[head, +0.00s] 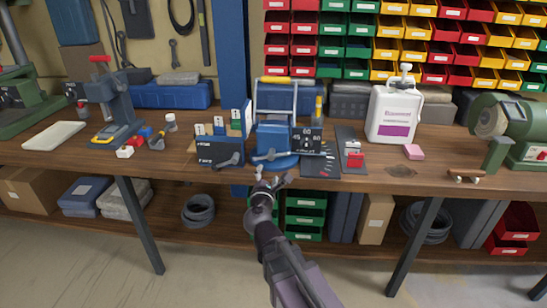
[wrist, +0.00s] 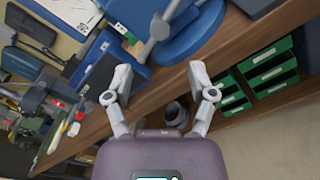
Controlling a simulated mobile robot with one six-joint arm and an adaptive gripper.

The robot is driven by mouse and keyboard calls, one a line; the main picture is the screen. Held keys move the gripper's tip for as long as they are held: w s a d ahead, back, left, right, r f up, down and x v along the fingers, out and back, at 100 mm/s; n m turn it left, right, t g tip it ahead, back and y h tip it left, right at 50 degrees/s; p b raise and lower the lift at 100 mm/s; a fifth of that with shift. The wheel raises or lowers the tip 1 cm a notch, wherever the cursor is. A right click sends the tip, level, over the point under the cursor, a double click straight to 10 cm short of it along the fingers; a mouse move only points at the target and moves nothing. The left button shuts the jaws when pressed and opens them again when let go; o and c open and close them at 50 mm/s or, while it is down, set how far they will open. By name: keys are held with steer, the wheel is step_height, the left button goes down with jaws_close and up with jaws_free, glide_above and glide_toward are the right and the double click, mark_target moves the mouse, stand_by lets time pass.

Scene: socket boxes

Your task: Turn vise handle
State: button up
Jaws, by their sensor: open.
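A blue vise (head: 275,138) with a round base stands near the front edge of the workbench, at the middle of the head view. Its grey handle (head: 270,156) sticks out at the front. In the wrist view the vise's blue base (wrist: 195,38) is at the top, with the grey handle bar and knob (wrist: 160,28) in front of it. My gripper (head: 270,184) is just below and in front of the handle, apart from it. In the wrist view my gripper (wrist: 160,80) is open and empty, its fingers spread below the handle.
A dark blue box with a lever (head: 220,152) stands close left of the vise. A dark board with red marks (head: 320,165) and a grey plate with a red block (head: 350,152) lie to the right. Green drawers (head: 303,217) sit under the bench. The bench's front edge is near my gripper.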

mark_target(271, 158)
steer(key=w, duration=1)
steer(key=shift+w+d, duration=0.2)
jaws_close()
